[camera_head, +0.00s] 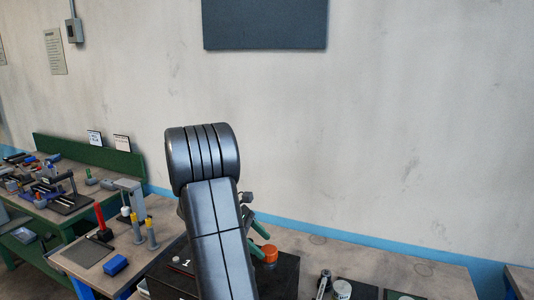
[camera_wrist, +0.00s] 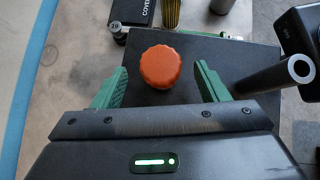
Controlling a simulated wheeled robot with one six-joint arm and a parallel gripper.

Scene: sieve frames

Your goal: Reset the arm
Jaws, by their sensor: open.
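My arm rises in the middle of the head view, bent at a large dark joint. My gripper (camera_wrist: 162,68) is open, with its two green fingers spread apart; it also shows partly behind my arm in the head view (camera_head: 276,242). An orange ribbed cap (camera_wrist: 160,66) appears between the fingers in the wrist view, with a gap on each side. In the head view the orange cap (camera_head: 270,253) is close beside the fingers, above a dark block or board (camera_head: 286,278). Nothing is held.
A bench on the left holds a red-handled tool (camera_head: 101,220), a blue block (camera_head: 115,265) and yellow-topped posts (camera_head: 151,231). Several small items stand at the front right. In the wrist view a dark tube (camera_wrist: 270,78) lies right of the fingers.

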